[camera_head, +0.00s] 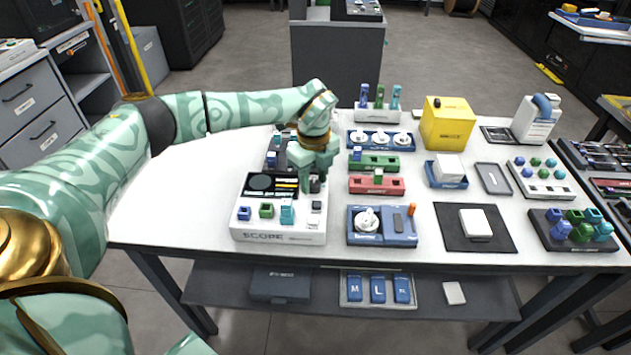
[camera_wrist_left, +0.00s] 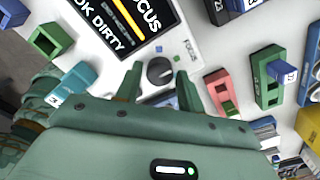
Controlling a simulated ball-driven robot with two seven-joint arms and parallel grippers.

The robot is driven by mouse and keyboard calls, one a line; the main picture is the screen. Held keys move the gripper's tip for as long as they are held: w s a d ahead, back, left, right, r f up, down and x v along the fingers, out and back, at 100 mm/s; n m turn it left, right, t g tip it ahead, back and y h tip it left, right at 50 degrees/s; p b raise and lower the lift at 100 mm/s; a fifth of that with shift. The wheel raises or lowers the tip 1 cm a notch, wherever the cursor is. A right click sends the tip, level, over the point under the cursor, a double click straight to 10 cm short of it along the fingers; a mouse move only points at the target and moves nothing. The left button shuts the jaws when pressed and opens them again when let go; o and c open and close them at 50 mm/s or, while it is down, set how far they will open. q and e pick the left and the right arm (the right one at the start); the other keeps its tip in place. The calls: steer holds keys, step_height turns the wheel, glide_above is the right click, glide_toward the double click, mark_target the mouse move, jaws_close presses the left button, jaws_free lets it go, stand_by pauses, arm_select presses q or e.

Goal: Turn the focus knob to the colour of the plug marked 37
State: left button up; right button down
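The scope (camera_head: 279,234) is a white box at the left of the table. Its dark round focus knob (camera_wrist_left: 160,72) shows in the left wrist view, beside the screen (camera_wrist_left: 125,20) that reads FOCUS and DIRTY. My left gripper (camera_wrist_left: 158,70) is open, with one finger on each side of the knob and gaps showing. In the head view my left gripper (camera_head: 313,186) is over the scope's right side. A teal plug (camera_head: 287,213) stands in the scope's front row; its marking (camera_wrist_left: 55,100) is only partly legible, starting with 3. I cannot make out a 37.
Blue (camera_head: 244,213) and green (camera_head: 266,211) sockets sit left of the teal plug. Red (camera_head: 362,186) and green (camera_head: 365,162) blocks and a blue device (camera_head: 401,238) stand right of the scope. A yellow box (camera_head: 447,125) stands farther back.

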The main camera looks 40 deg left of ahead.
arm_select(q)
steer(key=shift+f, duration=0.15)
steer(key=c, duration=0.7)
arm_select(e)
steer(key=shift+d, duration=0.2)
arm_select(q)
steer(key=m+p, duration=0.2)
steer(key=p, duration=0.1)
steer(key=shift+d+r, duration=0.1)
steer(key=shift+r, duration=0.15)
steer(key=m+p, duration=0.2)
steer(key=m, duration=0.1)
steer(key=m+p, duration=0.2)
steer(key=m, duration=0.1)
steer(key=shift+f, duration=0.1)
steer(key=shift+f+m+p, duration=0.1)
steer(key=shift+m+p, duration=0.65)
steer(key=shift+m, duration=1.05)
arm_select(e)
step_height(320, 180, up, 8)
steer(key=w, duration=0.2)
steer(key=shift+w+a+t, duration=0.15)
steer(key=shift+w+t, duration=0.15)
steer(key=shift+w, duration=0.05)
